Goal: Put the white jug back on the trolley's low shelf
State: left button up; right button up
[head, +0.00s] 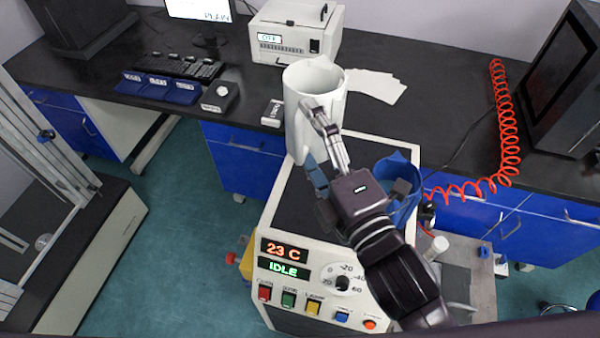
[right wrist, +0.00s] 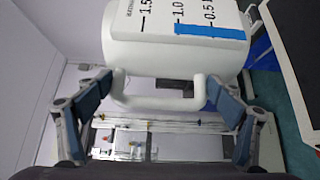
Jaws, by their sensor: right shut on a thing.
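The white jug (head: 302,88) is upright in the head view, at the back end of the cabinet with the 23 C display. I cannot tell whether it touches the black top. My right gripper (head: 314,138) reaches it from the front and is shut on its handle. In the right wrist view, the jug (right wrist: 165,55) shows its scale marks and blue strip, with the handle (right wrist: 160,103) between the finger pads. The trolley's low shelf cannot be made out. My left gripper is not in view.
A blue container (head: 408,212) stands right of my right gripper, partly hidden by it. The cabinet's control panel (head: 310,275) faces front. A coiled red hose (head: 508,130) hangs over the bench (head: 440,105) at right. Open green floor (head: 190,220) lies left of the cabinet.

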notch_tip(320, 180, down, 19)
jog(key=b, duration=0.8)
jog(key=shift+s, duration=0.15)
jog(key=o, duration=1.6)
jog(key=shift+d+f, duration=0.1)
jog(key=shift+f, duration=0.4)
jog(key=o, duration=0.4)
jog(key=shift+s, duration=0.15)
jog(key=shift+r, duration=0.1)
